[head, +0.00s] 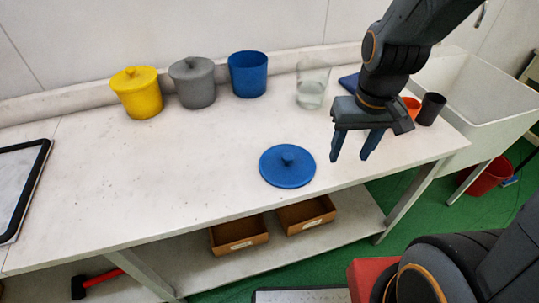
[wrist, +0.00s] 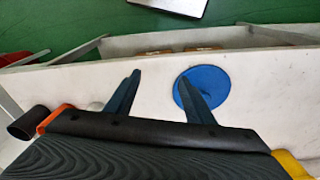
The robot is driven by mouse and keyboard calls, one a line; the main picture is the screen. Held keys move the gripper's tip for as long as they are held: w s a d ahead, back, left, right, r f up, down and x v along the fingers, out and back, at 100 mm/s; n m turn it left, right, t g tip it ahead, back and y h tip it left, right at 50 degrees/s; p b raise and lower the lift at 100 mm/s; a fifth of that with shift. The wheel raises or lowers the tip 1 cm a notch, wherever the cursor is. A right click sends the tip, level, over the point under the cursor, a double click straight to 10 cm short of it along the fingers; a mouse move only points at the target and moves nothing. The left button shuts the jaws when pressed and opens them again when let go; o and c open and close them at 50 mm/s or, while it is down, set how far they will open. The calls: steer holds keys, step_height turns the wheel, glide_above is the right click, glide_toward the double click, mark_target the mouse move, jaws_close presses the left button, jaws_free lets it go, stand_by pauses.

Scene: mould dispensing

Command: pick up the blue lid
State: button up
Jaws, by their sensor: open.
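The blue lid (head: 287,166) is a round disc with a small knob, lying flat on the white table near its front edge. It also shows in the wrist view (wrist: 211,82), partly hidden behind one finger. My gripper (head: 354,158) is open and empty, above the table to the right of the lid. In the wrist view my gripper's fingers (wrist: 157,88) are spread apart; one overlaps the lid in the picture, and I see no hold on it. The blue pot (head: 248,75) stands open at the back of the table.
A yellow pot (head: 138,93) and a grey pot (head: 193,83), both lidded, stand at the back left. A clear beaker (head: 311,88) stands behind the lid.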

steer(key=w+a+n+b, duration=0.2)
steer(key=w+a+n, duration=0.3)
steer(key=a+n, duration=0.15)
steer(key=n+g+b, duration=0.1)
steer(key=n+b, duration=0.1)
steer(key=n, duration=0.7)
glide_above(288, 156)
steer(key=shift+d+f, duration=0.15)
steer(key=shift+f, duration=0.25)
steer(key=shift+f+n+p, duration=0.2)
steer(key=shift+n+p, duration=0.1)
steer(key=shift+n, duration=0.05)
steer(key=shift+f, duration=0.35)
steer(key=shift+f+p, duration=0.85)
steer(key=shift+f, duration=2.45)
steer(key=c, duration=1.1)
